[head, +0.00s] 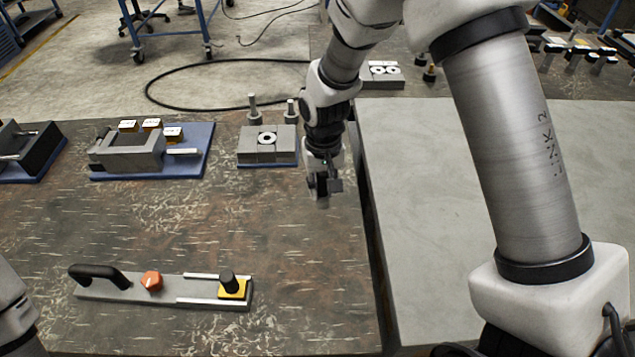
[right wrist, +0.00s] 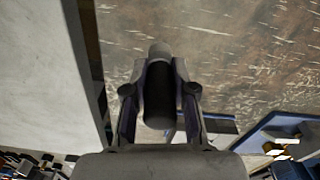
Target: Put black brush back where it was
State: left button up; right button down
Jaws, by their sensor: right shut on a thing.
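My right gripper (head: 322,190) hangs over the dark worn table, close to its right edge. In the right wrist view, the right gripper (right wrist: 160,95) is shut on a black cylinder with a grey rounded end, which looks like the black brush (right wrist: 159,88). The brush lies between the two fingers.
A grey ringed block (head: 247,145) on a blue base stands left of the right gripper. A vise (head: 125,155) on a blue plate is farther left. A handled plate (head: 165,290) with an orange knob lies in front. The grey table (head: 450,180) at right is clear.

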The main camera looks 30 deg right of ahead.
jog(key=w, duration=0.3)
jog(key=shift+w+d+f, duration=0.15)
jog(key=shift+d, duration=0.15)
jog(key=shift+w+d+f+p, duration=0.1)
jog(key=shift+w+f+p, duration=0.05)
jog(key=shift+f+p, duration=0.15)
jog(key=shift+f, duration=1.65)
jog(key=c, duration=0.9)
grip_release()
jog(key=shift+c, duration=0.2)
notch_tip(320, 180, up, 12)
jog(key=shift+r+b, duration=0.15)
jog(key=shift+b, duration=0.25)
